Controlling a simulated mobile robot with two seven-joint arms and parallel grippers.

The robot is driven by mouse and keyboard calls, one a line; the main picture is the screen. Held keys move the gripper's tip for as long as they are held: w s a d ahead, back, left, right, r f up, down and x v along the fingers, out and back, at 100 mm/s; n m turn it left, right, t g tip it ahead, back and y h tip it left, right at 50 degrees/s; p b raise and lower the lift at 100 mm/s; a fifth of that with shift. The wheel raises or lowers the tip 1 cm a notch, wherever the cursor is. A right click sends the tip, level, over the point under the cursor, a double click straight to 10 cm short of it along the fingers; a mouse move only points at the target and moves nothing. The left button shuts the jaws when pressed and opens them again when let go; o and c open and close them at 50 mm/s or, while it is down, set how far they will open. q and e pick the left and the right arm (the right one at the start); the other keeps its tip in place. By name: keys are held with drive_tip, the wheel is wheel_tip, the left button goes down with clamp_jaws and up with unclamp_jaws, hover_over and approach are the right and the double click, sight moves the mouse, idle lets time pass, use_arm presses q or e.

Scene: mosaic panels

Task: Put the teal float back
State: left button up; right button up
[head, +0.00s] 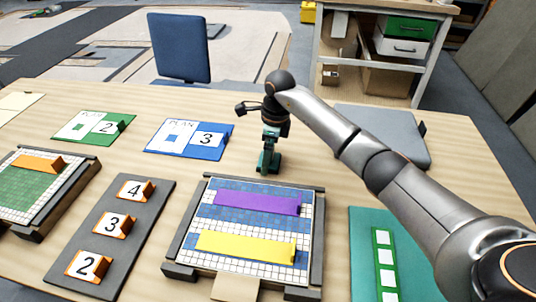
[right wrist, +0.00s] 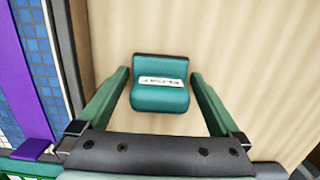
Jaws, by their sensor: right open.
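The teal float (right wrist: 160,97) is a small teal block with a dark back edge and a pale label reading FLOAT. It stands on the bare wooden table, just beyond the far edge of the middle mosaic panel (head: 309,240). My right gripper (head: 269,150) points down over it. In the right wrist view the open fingers (right wrist: 159,75) lie on either side of the float, with a gap visible at each side. I cannot tell how deep the float sits between them. In the head view the gripper partly hides it. My left gripper is out of view.
The panel carries a purple strip (head: 258,202) and a yellow strip (head: 245,245). Left are a dark rack (head: 122,238) with numbered orange blocks and another panel (head: 45,205). Plan cards (head: 187,153) lie behind. A teal mat (head: 362,270) and a grey board (head: 365,118) are at right.

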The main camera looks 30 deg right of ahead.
drive_tip(key=r, duration=0.8)
drive_tip(key=s+d+r, duration=0.1)
drive_tip(key=r, duration=0.3)
drive_tip(key=shift+r, duration=0.1)
